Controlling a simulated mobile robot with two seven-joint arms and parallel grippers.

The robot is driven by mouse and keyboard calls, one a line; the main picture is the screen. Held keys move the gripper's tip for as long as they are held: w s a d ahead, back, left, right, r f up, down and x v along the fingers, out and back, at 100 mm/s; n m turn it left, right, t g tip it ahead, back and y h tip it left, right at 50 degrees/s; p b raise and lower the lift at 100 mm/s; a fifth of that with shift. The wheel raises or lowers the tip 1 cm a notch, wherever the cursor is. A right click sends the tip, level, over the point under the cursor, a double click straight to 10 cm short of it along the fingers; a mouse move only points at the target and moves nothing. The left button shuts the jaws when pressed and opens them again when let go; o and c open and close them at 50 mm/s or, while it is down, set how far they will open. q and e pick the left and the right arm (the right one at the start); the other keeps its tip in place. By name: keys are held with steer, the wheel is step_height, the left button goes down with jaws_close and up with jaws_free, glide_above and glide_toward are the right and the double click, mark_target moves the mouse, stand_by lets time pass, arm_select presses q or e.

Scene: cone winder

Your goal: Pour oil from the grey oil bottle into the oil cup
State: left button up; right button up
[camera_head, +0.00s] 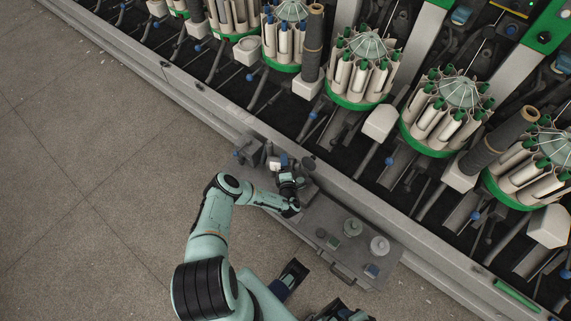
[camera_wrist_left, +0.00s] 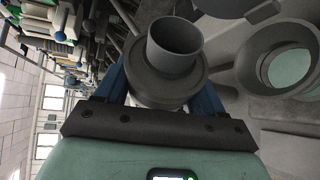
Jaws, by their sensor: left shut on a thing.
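The grey bottle (camera_wrist_left: 152,84) is between the two blue fingers of my left gripper (camera_wrist_left: 163,88) in the left wrist view. Its round open neck faces up toward the camera, and its lower part is hidden. In the head view my left gripper (camera_head: 287,181) is over the upper left end of the grey bench, with the bottle hard to make out. A wide grey round opening with pale green inside (camera_wrist_left: 286,68) shows beside the bottle on the right of the wrist view; I cannot tell for sure whether it is the oil cup.
The grey bench (camera_head: 318,236) holds two pale round pieces (camera_head: 353,227) (camera_head: 379,246) and small blue items near its right end. The winder's rail (camera_head: 215,105) and green-based cone carousels (camera_head: 361,72) stand behind it. Open floor (camera_head: 80,215) lies at left.

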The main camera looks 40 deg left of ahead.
mark_target(279, 161)
arm_select(q)
steer(key=shift+r+n+h+p, duration=0.25)
steer(key=shift+n+h+p, duration=0.2)
steer(key=shift+n, duration=0.15)
steer(key=r+n+p, duration=0.1)
steer(key=a+r+n+h+p, duration=0.1)
steer(key=p, duration=0.1)
steer(key=n+h+p, duration=0.1)
steer(key=n, duration=0.1)
steer(key=shift+s+a+r+t+h+p, duration=0.25)
steer(key=shift+s+r+t+p, duration=0.05)
steer(key=shift+r+p, duration=0.1)
steer(key=shift+s+a+r+n+h, duration=0.25)
steer(key=shift+r+n+h, duration=0.15)
steer(key=shift+n+h, duration=0.3)
steer(key=shift+a+r+n+t, duration=0.2)
steer(key=shift+n+t, duration=0.1)
steer(key=shift+n, duration=0.2)
steer(key=shift+s+a+r+n+t+h, duration=0.15)
steer(key=shift+r+n+t+h, duration=0.15)
steer(key=shift+n+h, duration=0.35)
steer(key=shift+r+n, duration=0.15)
steer(key=shift+n, duration=0.1)
arm_select(e)
step_height(279, 161, up, 6)
steer(key=w, duration=0.1)
steer(key=shift+w+r, duration=0.25)
steer(key=shift+w, duration=0.1)
